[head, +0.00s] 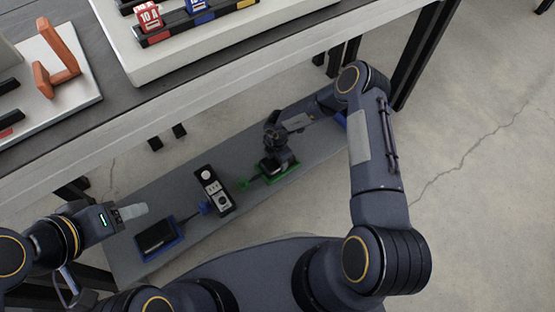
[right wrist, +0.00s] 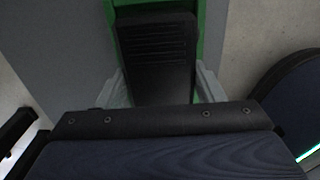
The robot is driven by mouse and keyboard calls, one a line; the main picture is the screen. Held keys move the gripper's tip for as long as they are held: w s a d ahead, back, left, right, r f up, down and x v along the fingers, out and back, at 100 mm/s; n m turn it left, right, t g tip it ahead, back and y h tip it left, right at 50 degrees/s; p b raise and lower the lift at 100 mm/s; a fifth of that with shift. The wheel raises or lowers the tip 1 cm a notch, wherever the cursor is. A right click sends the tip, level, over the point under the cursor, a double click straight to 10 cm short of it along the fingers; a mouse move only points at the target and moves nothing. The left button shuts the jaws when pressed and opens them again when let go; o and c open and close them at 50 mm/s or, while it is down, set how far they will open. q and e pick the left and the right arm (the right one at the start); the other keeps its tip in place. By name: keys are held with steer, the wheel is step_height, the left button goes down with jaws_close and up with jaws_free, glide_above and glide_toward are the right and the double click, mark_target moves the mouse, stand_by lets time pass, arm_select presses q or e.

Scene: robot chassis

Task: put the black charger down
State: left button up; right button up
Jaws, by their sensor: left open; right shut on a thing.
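The black charger (right wrist: 157,55) is a dark ribbed block between the pale fingers of my right gripper (right wrist: 160,90) in the right wrist view. In the head view my right gripper (head: 273,167) is low over the green tray (head: 289,172), with the charger (head: 268,166) mostly hidden under the hand. The green tray also shows around the charger in the right wrist view (right wrist: 209,30). I cannot tell whether the charger touches its floor. My left gripper (head: 134,211) is open and empty, above the left part of the low grey shelf (head: 185,192).
A blue tray (head: 178,246) with a black block (head: 156,236) lies on the shelf at left. A black and white power strip (head: 213,190) lies between the trays. A grey table edge (head: 200,98) overhangs the shelf behind, carrying a white tray (head: 185,62) and an orange-handled board (head: 85,94).

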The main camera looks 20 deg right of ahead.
steer(key=shift+f, duration=0.1)
steer(key=o, duration=1.3)
steer(key=shift+c, duration=0.2)
step_height(320, 180, up, 12)
steer(key=p, duration=0.5)
